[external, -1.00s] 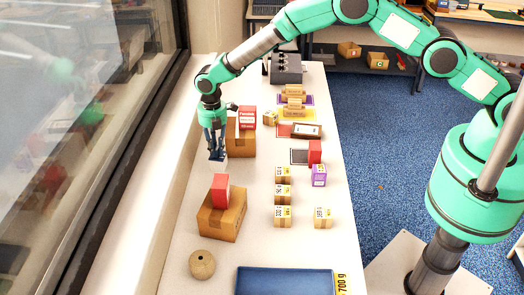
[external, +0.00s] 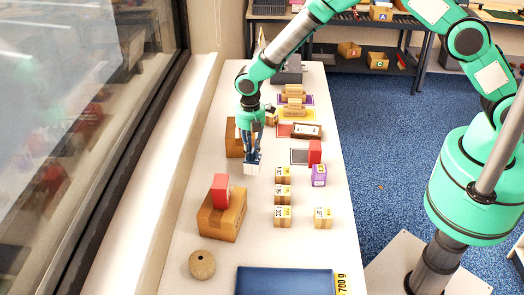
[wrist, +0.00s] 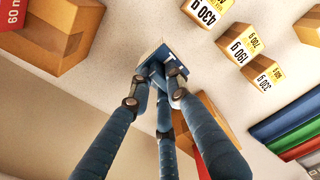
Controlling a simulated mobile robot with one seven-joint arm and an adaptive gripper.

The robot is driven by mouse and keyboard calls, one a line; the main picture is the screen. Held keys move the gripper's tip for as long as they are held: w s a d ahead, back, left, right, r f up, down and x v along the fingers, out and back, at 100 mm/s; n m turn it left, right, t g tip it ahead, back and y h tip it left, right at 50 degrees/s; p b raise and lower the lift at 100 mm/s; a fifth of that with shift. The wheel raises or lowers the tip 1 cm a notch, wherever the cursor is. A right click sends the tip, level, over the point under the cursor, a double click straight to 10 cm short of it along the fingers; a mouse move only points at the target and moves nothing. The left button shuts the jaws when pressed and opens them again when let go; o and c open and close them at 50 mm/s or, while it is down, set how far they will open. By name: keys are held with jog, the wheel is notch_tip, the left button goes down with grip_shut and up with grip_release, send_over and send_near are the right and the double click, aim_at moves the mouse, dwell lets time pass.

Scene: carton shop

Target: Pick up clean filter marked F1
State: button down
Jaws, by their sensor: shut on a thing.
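My gripper (external: 252,156) is above the table, left of the small weight-marked cartons. It is shut on a small block (external: 251,168) that looks white in the external view. In the wrist view the fingers (wrist: 158,82) close around this block (wrist: 162,57), which shows blue sides, a tan edge and part of a white mark I cannot read. No F1 mark is legible, so I cannot tell whether this is the filter. A dark-framed flat piece (external: 307,131) and a grey flat panel (external: 299,157) lie on the table to the right; their marks are unreadable.
A carton with a red box (external: 220,190) on top stands at front left. Another carton (external: 234,138) is behind my gripper, partly hidden. Small cartons (external: 283,194), a purple box (external: 319,176) and a blue tray (external: 285,282) are nearby. A round tan piece (external: 202,264) sits front left.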

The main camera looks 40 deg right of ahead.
jog(key=shift+s+d+r, duration=0.1)
jog(key=shift+s+d, duration=0.25)
jog(key=shift+s, duration=0.2)
